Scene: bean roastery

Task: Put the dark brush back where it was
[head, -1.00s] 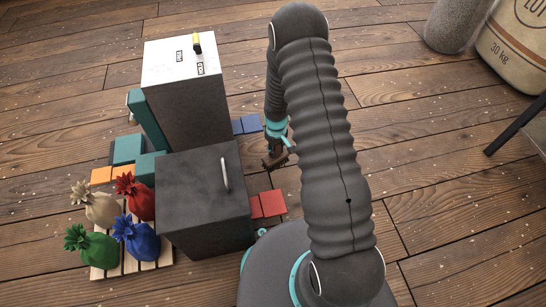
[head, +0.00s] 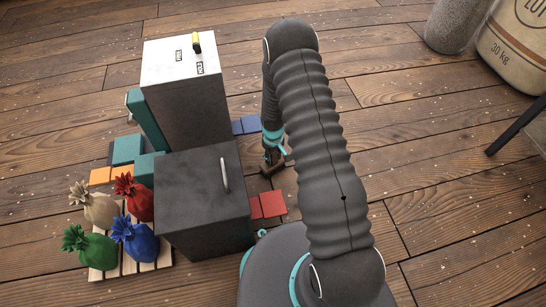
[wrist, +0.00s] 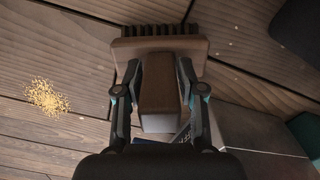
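The dark brown brush (wrist: 160,48) with black bristles is in the wrist view, its bristles toward the top edge. Its block-like handle (wrist: 160,95) lies between the two fingers of my gripper (wrist: 160,72), which is shut on it. In the head view the brush (head: 272,168) shows small below my gripper (head: 274,154), right of the cabinets. I cannot tell whether the brush touches the floor.
A tall white-topped cabinet (head: 180,60) and a dark grey cabinet (head: 195,185) stand to the left. Blue tiles (head: 246,124) and red tiles (head: 268,204) lie beside them. Tied sacks (head: 138,198) sit on a pallet. Yellow grains (wrist: 47,97) lie on the floor.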

